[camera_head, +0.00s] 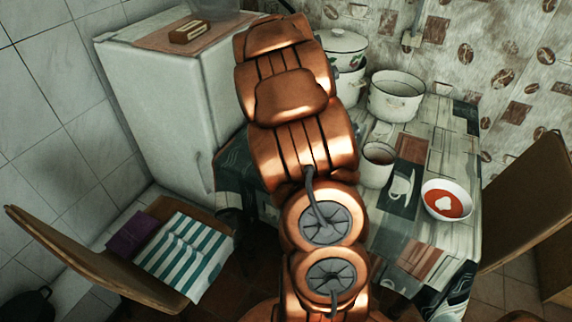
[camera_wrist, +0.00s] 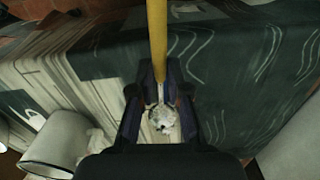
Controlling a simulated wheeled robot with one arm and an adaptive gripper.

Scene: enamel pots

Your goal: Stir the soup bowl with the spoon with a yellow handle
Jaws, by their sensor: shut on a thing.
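The white soup bowl (camera_head: 439,216) with red soup and a white patch in it stands on the right part of the table in the head view. The spoon with a yellow handle (camera_wrist: 157,40) shows in the wrist view, its handle running toward the top edge. My gripper (camera_wrist: 161,92) is shut on the spoon; a greyish round part shows between the fingers, its detail blurred. In the head view my arm hides the gripper and the spoon. The soup bowl cannot be made out in the wrist view.
A mug (camera_head: 376,170) stands left of the bowl. An open pot (camera_head: 395,108) and a lidded pot (camera_head: 342,42) stand behind. A fridge (camera_head: 160,110) is at left, a chair (camera_head: 530,190) at right. The tablecloth front is clear.

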